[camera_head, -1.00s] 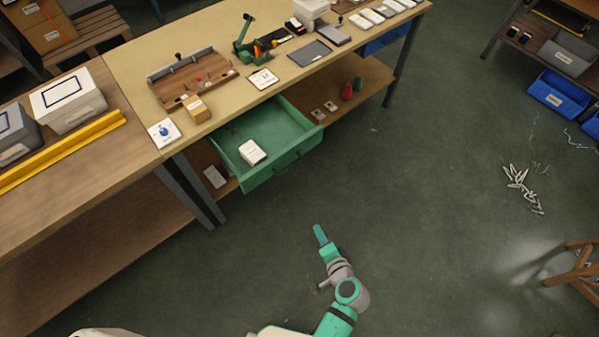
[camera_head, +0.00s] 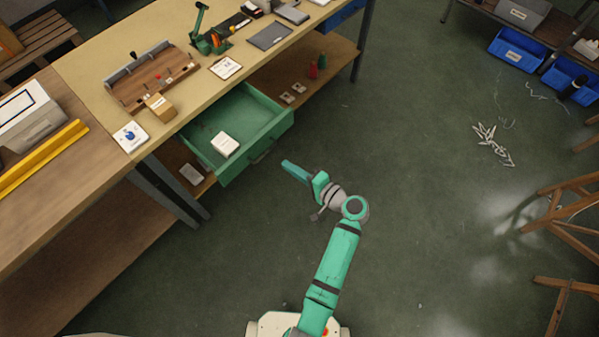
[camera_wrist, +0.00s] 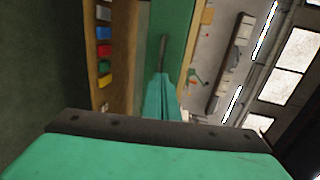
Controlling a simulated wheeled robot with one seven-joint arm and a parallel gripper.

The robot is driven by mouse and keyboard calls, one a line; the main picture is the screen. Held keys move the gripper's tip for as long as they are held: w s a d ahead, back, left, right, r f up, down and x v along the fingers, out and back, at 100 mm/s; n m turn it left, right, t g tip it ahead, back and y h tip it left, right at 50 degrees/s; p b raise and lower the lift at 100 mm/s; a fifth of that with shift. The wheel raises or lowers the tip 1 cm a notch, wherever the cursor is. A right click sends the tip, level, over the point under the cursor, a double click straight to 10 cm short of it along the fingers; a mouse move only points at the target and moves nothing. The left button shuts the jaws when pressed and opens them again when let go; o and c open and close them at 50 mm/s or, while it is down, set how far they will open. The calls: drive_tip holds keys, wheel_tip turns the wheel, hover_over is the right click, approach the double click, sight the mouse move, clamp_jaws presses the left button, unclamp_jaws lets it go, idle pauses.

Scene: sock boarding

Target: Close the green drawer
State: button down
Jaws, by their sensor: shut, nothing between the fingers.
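The green drawer (camera_head: 252,158) is pulled out from under the yellow-topped workbench (camera_head: 112,58), with a white box (camera_head: 225,145) lying inside it. My gripper (camera_head: 284,163) is shut and empty. It is in front of the drawer's right part, a short gap away in the head view, and points toward it. In the wrist view, the green fingers (camera_wrist: 160,97) point at the green drawer front (camera_wrist: 172,52), and a dark handle (camera_wrist: 163,50) shows just beyond the fingertips. Whether the fingers touch the drawer cannot be told.
A wooden lower shelf (camera_head: 318,72) runs under the bench, with small red and green items on it. A bench leg (camera_head: 170,188) stands left of the drawer. The floor right of my arm is mostly clear. A wooden stool (camera_head: 570,215) stands at the far right.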

drive_tip(key=x, duration=0.7)
drive_tip(key=shift+a, duration=0.2)
drive_tip(key=shift+w, duration=0.2)
